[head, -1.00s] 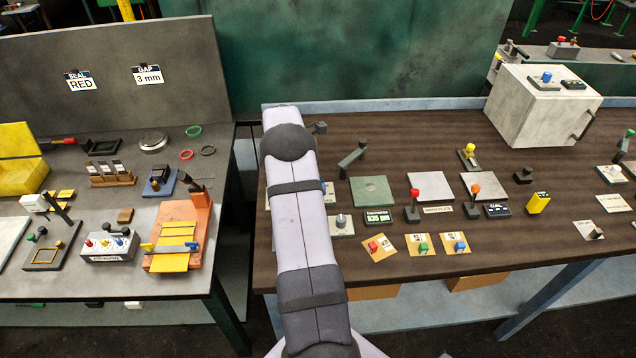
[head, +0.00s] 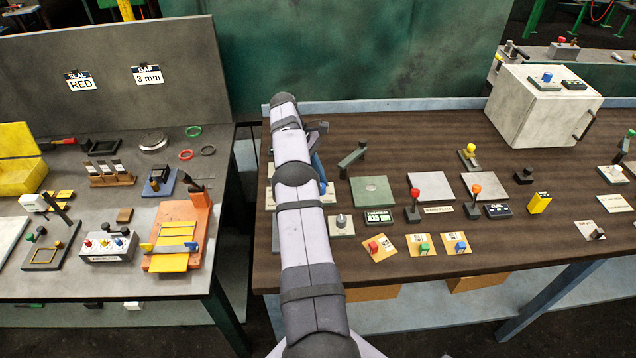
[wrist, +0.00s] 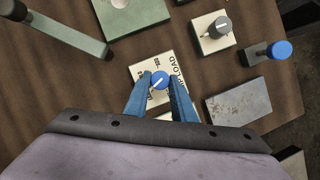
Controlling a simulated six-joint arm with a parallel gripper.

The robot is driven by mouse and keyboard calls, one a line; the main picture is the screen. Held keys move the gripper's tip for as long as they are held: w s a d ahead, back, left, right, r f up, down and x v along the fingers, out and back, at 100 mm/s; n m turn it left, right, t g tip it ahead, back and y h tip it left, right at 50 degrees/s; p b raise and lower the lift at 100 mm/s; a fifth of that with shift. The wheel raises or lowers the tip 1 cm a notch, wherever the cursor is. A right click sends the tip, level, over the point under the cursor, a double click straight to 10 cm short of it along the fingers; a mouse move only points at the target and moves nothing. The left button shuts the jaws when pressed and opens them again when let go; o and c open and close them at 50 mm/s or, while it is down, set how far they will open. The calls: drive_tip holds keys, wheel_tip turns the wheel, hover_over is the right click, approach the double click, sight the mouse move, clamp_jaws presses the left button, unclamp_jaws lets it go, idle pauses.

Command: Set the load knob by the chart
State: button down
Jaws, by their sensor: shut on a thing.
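The load knob (wrist: 160,80) is a round blue knob with a white pointer line, on a cream plate (wrist: 141,71) marked LOAD with small scale marks. In the wrist view, my gripper (wrist: 160,84) has its two blue fingers closed on either side of the knob. In the head view, my gripper (head: 319,166) is down beside the cream plate (head: 329,196), and my arm covers much of that area. Part of the scale is hidden by the fingers. I cannot pick out the chart for certain.
A grey knob on a pale plate (wrist: 215,31), a blue-topped lever (wrist: 270,52) and a grey plate (wrist: 238,102) are close by. A green plate (head: 372,191) and a lit display (head: 379,217) stand to the right. A white box (head: 540,105) is at the back right.

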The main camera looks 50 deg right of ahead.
drive_tip(key=shift+m, duration=0.4)
idle(0.3)
drive_tip(key=c, duration=1.5)
unclamp_jaws()
drive_tip(key=shift+r, duration=0.1)
wheel_tip(320, 180, up, 10)
drive_tip(key=p, duration=0.7)
drive_tip(key=shift+p, duration=0.35)
drive_tip(key=shift+s, duration=0.1)
